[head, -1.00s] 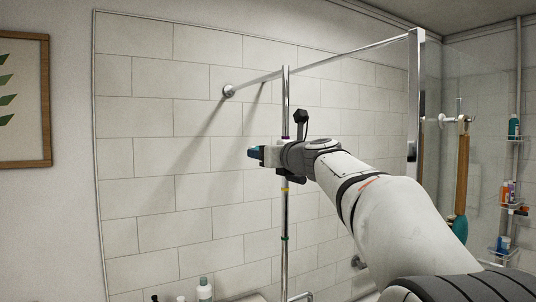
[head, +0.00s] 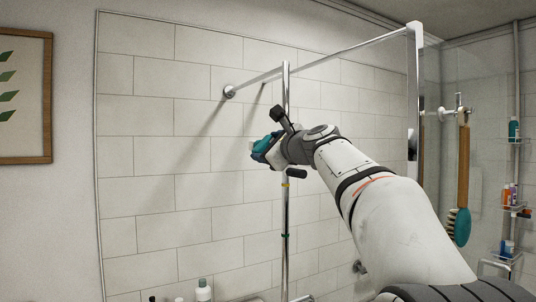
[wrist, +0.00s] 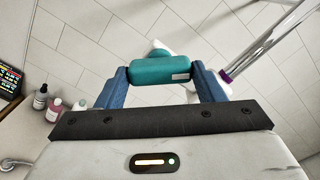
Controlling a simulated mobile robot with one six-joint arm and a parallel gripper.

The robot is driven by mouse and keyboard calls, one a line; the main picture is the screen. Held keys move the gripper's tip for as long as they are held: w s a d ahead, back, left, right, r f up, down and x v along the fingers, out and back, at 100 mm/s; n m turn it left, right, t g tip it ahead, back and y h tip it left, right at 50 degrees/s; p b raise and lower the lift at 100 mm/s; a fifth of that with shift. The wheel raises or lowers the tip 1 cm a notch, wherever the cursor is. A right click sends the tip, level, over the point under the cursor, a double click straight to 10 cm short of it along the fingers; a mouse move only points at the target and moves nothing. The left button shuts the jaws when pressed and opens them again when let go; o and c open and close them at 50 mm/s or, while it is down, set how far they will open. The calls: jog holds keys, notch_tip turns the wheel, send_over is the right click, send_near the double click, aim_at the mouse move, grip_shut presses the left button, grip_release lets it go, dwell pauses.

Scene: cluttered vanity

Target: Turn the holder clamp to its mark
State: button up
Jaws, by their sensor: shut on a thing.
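A chrome pole (head: 285,215) stands upright before the tiled wall, with a yellow band (head: 284,184) and a green band (head: 285,236). My gripper (head: 264,149) is beside the pole, jaws shut on the holder clamp's teal grip (head: 268,141). In the wrist view, the teal grip (wrist: 160,70) lies between the two blue fingers of my gripper (wrist: 163,80), with a small pale label at its right end. A white piece lies behind it, near a purple band (wrist: 226,77) on the pole. My gripper and arm hide the clamp's join with the pole in the head view.
A rail (head: 340,52) runs overhead to the glass shower panel's metal post (head: 414,100). A long-handled brush (head: 462,170) hangs at right, near shelves of bottles (head: 512,195). The wall left of the pole is clear.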

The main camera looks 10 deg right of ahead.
jog(key=shift+f+n+b, duration=0.1)
jog(key=shift+n+b, duration=2.15)
jog(key=shift+n, duration=2.35)
jog(key=o, duration=1)
jog(key=b+v, duration=0.2)
jog(key=v, duration=0.6)
jog(key=shift+b, duration=0.4)
